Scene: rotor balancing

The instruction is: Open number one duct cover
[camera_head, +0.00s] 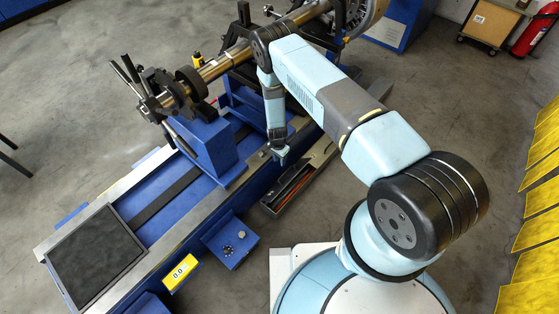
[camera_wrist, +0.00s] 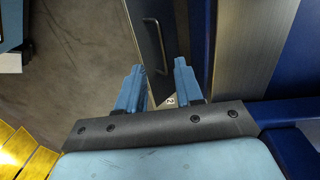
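My gripper (camera_wrist: 158,68) is open, with its two blue fingers apart and nothing held between them. In the wrist view a narrow grey duct cover (camera_wrist: 142,22) with a thin dark handle (camera_wrist: 157,42) lies beyond and between the fingers. A small white label, seemingly a 2 (camera_wrist: 170,101), shows at its near end. I cannot tell whether the fingers touch the cover. In the head view my gripper (camera_head: 280,155) points down beside the blue machine bed. A long dark trough (camera_head: 270,203) near it is open at this end, with red-orange strips inside. No label reading 1 shows.
The blue machine bed (camera_head: 178,205) runs alongside, carrying a rotor shaft (camera_head: 225,63) on stands. A small blue box (camera_head: 232,240) and a yellow display (camera_head: 180,272) stick out from its side. Grey floor (camera_head: 475,105) is free to the right. A yellow barrier (camera_head: 540,200) stands at the right edge.

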